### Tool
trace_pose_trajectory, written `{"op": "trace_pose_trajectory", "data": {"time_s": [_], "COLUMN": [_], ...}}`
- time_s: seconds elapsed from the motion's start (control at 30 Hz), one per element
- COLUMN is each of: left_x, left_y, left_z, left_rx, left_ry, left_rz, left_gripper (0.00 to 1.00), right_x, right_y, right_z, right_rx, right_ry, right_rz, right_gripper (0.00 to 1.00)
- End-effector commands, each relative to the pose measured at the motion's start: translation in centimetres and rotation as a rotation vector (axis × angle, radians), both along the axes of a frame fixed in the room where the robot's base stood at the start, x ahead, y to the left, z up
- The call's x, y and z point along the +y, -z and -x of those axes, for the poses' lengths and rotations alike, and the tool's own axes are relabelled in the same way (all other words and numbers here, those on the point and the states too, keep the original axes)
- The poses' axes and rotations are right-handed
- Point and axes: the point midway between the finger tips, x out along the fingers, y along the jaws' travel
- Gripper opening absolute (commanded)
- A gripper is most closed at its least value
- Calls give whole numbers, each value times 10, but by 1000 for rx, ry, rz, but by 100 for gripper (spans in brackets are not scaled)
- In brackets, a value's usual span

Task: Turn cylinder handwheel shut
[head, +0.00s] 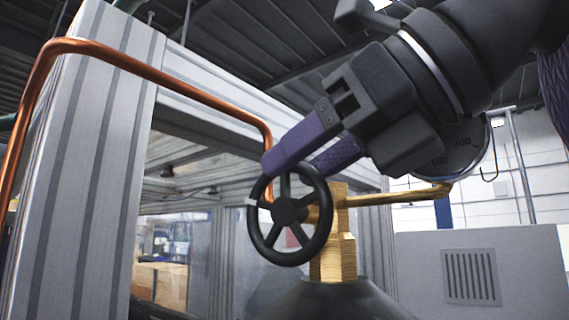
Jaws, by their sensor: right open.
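The black handwheel (287,211) has several spokes and a small white mark on the left of its rim. It sits on a brass valve (342,238) on top of a dark cylinder (340,300). My right gripper (303,160) comes in from the upper right. Its two purple fingers are apart, one in front of the top of the wheel's rim and one behind it. I cannot tell whether they touch the rim. My left gripper is not in view.
A copper pipe (160,72) runs along a grey metal frame (90,150) and bends down to the valve. A pressure gauge (455,155) is partly hidden behind my right arm. A grey vented cabinet (520,280) stands at right.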

Motion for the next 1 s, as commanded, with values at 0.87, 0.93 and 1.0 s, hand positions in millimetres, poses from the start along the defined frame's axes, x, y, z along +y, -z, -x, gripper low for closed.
{"op": "trace_pose_trajectory", "data": {"time_s": [0.87,0.93,1.0], "left_x": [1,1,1], "left_y": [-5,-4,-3], "left_z": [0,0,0], "left_rx": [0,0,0], "left_ry": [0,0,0], "left_rz": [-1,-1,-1], "left_gripper": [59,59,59], "right_x": [16,16,16], "right_y": [8,8,8], "right_z": [-12,-12,-12], "right_rx": [-1,-1,-4], "right_ry": [0,0,0], "right_rz": [-1,-2,-6], "right_gripper": [0,0,0]}}
